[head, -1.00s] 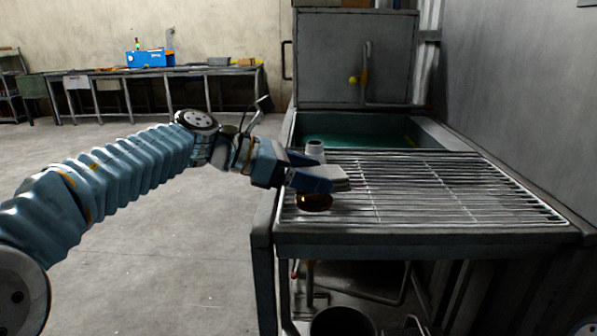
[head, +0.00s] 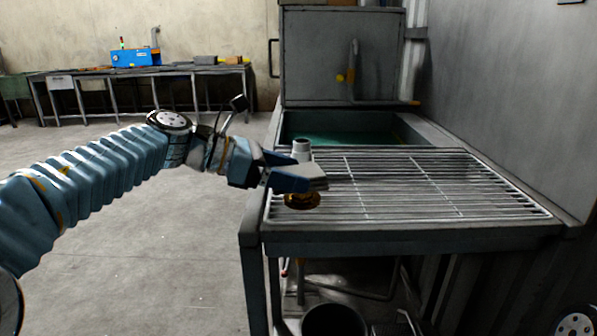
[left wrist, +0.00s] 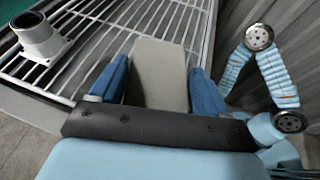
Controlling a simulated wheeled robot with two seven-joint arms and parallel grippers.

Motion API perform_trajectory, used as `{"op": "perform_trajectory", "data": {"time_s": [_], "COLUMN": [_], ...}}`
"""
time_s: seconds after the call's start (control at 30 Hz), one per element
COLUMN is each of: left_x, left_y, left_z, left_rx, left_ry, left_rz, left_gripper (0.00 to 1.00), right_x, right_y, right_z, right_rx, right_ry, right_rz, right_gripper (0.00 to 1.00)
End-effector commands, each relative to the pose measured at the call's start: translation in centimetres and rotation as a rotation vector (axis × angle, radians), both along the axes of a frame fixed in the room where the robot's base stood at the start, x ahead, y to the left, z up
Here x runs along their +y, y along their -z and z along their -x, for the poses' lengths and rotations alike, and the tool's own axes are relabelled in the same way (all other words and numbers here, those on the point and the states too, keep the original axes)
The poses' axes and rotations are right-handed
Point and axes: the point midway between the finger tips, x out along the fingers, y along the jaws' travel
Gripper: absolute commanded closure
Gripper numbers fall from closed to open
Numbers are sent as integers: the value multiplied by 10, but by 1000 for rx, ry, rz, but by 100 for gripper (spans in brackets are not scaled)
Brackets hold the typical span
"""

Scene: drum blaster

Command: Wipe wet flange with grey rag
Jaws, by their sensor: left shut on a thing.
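My left gripper (head: 302,178) is shut on a folded grey rag (head: 315,171), held above the wire rack at its left front. The rag (left wrist: 160,72) shows between the blue fingers in the left wrist view. A brass-coloured round flange (head: 302,201) sits on the rack just below the gripper, partly hidden by it. A pale grey flanged pipe piece (head: 301,147) stands behind the gripper; in the left wrist view (left wrist: 42,36) it is at upper left. I cannot tell which piece is wet, nor whether the rag touches the brass one. My right gripper is not in view.
The wire rack (head: 420,185) is mostly clear to the right. Behind it is a basin of green liquid (head: 350,127) with a raised lid (head: 340,55). A grey wall stands close on the right. A dark bucket (head: 335,320) is below.

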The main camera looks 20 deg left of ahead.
Motion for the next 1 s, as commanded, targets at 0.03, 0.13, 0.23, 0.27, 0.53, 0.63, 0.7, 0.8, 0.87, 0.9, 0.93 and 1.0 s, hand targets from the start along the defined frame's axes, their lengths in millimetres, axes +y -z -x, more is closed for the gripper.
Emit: {"op": "perform_trajectory", "data": {"time_s": [0.03, 0.13, 0.23, 0.27, 0.53, 0.63, 0.7, 0.8, 0.87, 0.9, 0.93, 1.0], "left_x": [4, 10, 13, 13, 13, 13, 12, 13, 13, 12, 13, 12], "left_y": [0, 0, 0, 0, -3, -10, -19, -31, -38, -43, -46, -53], "left_z": [2, 5, 7, 7, 7, 7, 7, 7, 7, 7, 7, 7], "left_rx": [-1, -1, 0, 0, 0, -1, -1, 0, 0, 0, 0, 0], "left_ry": [-3, -2, 0, 0, 0, 0, 0, -1, -1, 0, 0, 0], "left_rz": [0, 0, 0, 0, 0, 0, 0, 0, 0, 0, 0, 0], "left_gripper": [48, 48, 48, 48, 48, 48, 48, 48, 48, 48, 48, 48], "right_x": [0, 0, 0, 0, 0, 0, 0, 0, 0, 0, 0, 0], "right_y": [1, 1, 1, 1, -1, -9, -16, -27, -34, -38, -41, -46], "right_z": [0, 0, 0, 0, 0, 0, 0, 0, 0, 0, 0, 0], "right_rx": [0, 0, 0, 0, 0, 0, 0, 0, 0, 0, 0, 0], "right_ry": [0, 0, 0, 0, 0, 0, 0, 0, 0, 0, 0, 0], "right_rz": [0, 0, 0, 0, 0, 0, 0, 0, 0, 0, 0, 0], "right_gripper": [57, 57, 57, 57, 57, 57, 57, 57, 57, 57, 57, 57]}}
